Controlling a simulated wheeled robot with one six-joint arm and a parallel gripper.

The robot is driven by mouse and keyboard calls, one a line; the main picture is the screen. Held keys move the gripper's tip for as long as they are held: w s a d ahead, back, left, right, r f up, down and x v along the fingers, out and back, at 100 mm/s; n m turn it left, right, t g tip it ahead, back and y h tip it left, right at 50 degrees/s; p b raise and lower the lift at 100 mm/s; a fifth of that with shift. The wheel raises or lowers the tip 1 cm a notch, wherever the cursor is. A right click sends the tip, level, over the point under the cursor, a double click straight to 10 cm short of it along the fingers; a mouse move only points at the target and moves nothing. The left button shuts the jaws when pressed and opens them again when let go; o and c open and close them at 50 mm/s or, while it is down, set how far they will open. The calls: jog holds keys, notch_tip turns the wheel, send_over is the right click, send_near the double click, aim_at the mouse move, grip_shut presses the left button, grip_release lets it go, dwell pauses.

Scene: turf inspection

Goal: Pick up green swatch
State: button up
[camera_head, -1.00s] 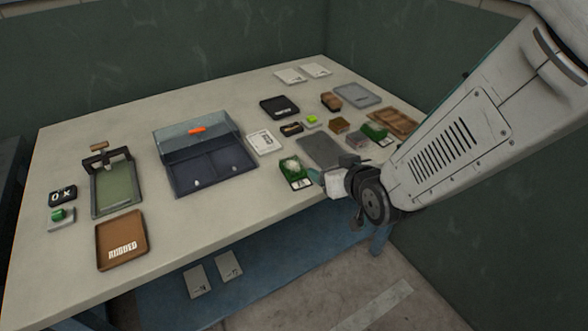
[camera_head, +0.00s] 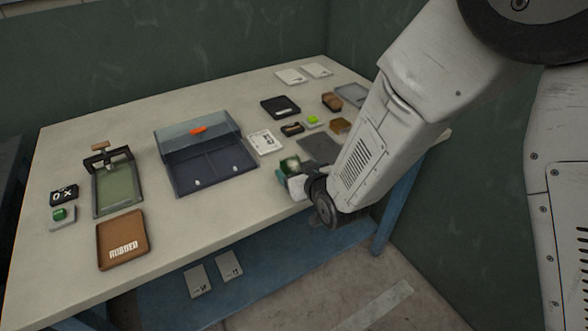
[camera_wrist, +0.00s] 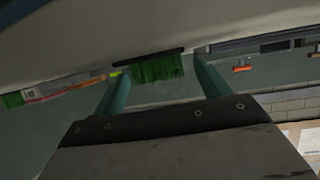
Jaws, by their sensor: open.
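A green grass-like swatch (camera_head: 291,162) lies near the front edge of the table, partly hidden by my gripper (camera_head: 284,178) in the head view. In the wrist view the green swatch (camera_wrist: 157,68) shows between and beyond my two teal fingers (camera_wrist: 160,74). The fingers are apart, with a gap between them and nothing visibly clamped. Whether they touch the swatch I cannot tell. A second green piece (camera_wrist: 12,100) shows at the left edge of the wrist view.
A dark clear-lidded case (camera_head: 205,165) stands left of my gripper. A grey mat (camera_head: 318,148), a small lime block (camera_head: 313,120) and a black tray (camera_head: 280,107) lie behind it. A brown tray (camera_head: 122,240) is at front left. The table's front edge is close.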

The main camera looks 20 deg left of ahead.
jog(key=c, duration=1)
jog(key=shift+r, duration=0.1)
